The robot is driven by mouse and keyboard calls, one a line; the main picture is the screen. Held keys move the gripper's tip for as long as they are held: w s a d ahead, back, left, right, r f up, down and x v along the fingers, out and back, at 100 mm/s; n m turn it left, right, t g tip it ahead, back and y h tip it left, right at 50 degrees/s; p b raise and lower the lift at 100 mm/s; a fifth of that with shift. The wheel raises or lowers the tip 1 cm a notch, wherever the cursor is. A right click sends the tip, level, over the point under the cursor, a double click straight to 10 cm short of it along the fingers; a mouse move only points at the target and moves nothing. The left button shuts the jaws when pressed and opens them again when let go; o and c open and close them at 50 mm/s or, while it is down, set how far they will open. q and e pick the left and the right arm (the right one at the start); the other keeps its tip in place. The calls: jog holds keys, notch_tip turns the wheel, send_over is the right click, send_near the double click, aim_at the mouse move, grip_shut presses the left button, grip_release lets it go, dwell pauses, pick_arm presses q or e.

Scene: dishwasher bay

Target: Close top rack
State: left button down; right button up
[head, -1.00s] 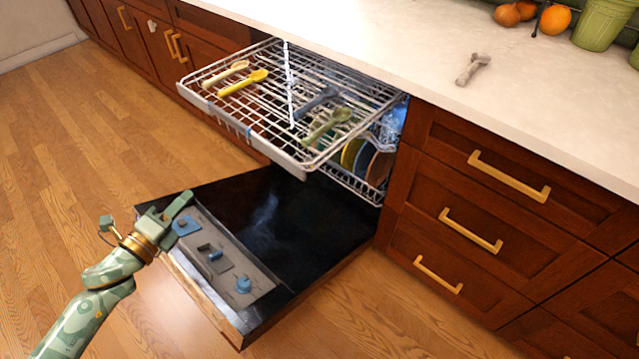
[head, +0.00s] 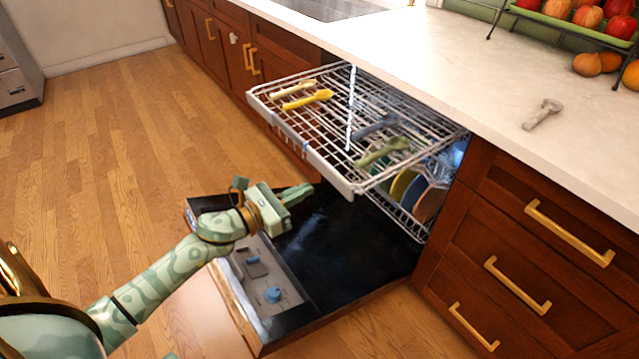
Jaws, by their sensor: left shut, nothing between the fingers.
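The top rack (head: 296,141) of the dishwasher is pulled well out over the open door. It is a wire rack with a pale front rim, and several spoon-like utensils lie on it, among them a yellow spoon (head: 308,99) and a green one (head: 383,151). My left gripper (head: 305,192) is shut and empty. In the picture it is just below the rack's front rim and above the door, apart from the rack as far as I can see. My right gripper is not in view.
The dishwasher door (head: 350,250) lies open and low. Plates (head: 402,186) stand in the lower rack under the top rack. Drawers with brass handles (head: 568,233) are at the right. A utensil (head: 542,114) lies on the counter (head: 470,75). The wooden floor at the left is clear.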

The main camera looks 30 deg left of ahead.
aim_at(330, 178)
pick_arm(q)
jog(key=x, duration=0.4)
jog(key=shift+w+d, duration=0.15)
jog(key=shift+w, duration=0.25)
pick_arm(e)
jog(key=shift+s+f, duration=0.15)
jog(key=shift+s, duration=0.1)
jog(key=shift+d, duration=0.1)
